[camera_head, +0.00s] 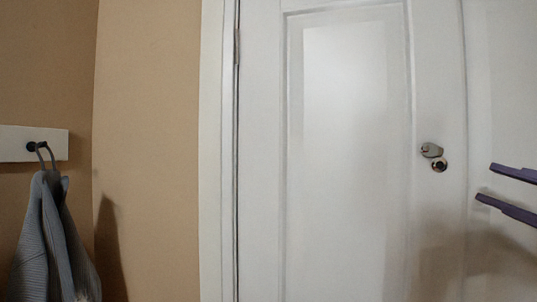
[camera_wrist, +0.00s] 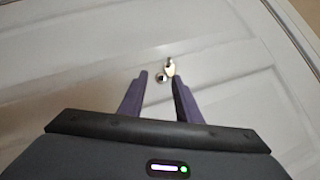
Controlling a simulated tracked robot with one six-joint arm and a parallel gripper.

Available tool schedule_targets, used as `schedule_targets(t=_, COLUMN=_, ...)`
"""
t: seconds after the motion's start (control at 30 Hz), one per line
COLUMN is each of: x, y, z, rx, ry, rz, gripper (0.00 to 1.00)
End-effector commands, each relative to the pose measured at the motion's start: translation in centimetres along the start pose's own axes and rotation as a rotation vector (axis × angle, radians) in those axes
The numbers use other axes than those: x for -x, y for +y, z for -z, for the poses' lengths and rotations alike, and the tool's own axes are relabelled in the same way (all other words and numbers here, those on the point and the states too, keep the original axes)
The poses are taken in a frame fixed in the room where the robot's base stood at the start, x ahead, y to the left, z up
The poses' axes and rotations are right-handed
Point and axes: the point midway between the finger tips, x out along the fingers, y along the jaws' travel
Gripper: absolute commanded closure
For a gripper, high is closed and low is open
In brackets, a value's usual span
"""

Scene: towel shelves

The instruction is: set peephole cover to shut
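The peephole cover (camera_head: 431,150) is a small grey-beige plate on the white door (camera_head: 345,160), right of the recessed panel. It is swung up and aside. The round dark peephole (camera_head: 439,165) shows uncovered just below it. In the wrist view the cover (camera_wrist: 170,67) and peephole (camera_wrist: 161,77) appear just beyond my fingertips. My gripper (camera_head: 487,182) has two purple fingers, apart and empty, to the right of the cover in the head view. In the wrist view my gripper (camera_wrist: 159,76) points toward the door, with the cover roughly between the fingers' lines. No contact is visible.
A grey towel (camera_head: 55,240) hangs from a dark hook (camera_head: 33,147) on a white rail at the left. A tan wall (camera_head: 150,150) lies between it and the door frame (camera_head: 213,150). The space in front of the door panel looks clear.

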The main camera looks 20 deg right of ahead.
Motion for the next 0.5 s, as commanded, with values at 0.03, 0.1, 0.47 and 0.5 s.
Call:
schedule_targets(t=0.03, x=0.48, y=-0.81, z=-0.14, rx=0.013, ry=0.0, rz=0.021, gripper=0.69)
schedule_targets(t=0.1, x=0.68, y=-1.42, z=-0.35, rx=0.023, ry=-0.005, rz=0.039, gripper=0.69)
schedule_targets(t=0.47, x=0.33, y=-1.4, z=-0.52, rx=0.025, ry=-0.01, rz=0.041, gripper=0.69)
schedule_targets(t=0.5, x=0.3, y=-1.41, z=-0.52, rx=0.025, ry=-0.011, rz=0.041, gripper=0.69)
